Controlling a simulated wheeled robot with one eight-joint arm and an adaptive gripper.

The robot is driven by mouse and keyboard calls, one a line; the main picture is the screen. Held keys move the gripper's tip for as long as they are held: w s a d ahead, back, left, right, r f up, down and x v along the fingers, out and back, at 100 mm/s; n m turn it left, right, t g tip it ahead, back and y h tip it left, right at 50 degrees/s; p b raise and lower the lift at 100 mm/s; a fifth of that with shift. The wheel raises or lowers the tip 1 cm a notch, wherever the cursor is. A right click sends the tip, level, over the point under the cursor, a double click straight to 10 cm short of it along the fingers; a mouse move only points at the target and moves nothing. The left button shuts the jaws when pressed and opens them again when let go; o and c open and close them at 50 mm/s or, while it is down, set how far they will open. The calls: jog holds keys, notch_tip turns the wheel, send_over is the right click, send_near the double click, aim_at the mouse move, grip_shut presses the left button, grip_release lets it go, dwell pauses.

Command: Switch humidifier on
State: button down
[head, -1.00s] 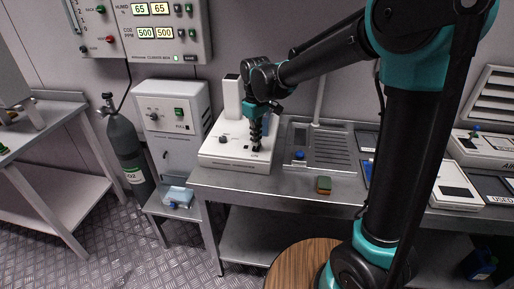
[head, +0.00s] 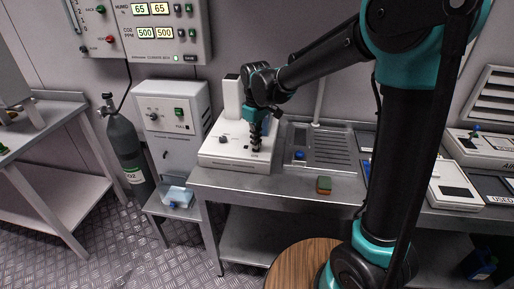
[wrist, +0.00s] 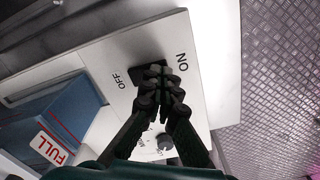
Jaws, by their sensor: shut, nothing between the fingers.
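The humidifier (head: 232,158) is a white box with a sloped panel and an upright white part at its back, standing on the left end of the steel bench. In the wrist view its white panel (wrist: 195,90) carries the labels OFF and ON, with a black switch (wrist: 147,71) between them. My gripper (head: 256,149) is shut and empty, pointing down at the panel. In the wrist view the fingertips (wrist: 158,70) are over the switch and hide part of it. I cannot tell whether they touch it or which way the switch is set.
A blue tank (wrist: 72,105) with a FULL label is beside the panel in the wrist view. A gas cylinder (head: 126,150) and a white cabinet (head: 172,125) stand left.

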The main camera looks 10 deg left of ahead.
jog(key=shift+f, duration=0.2)
jog(key=shift+r, duration=3.5)
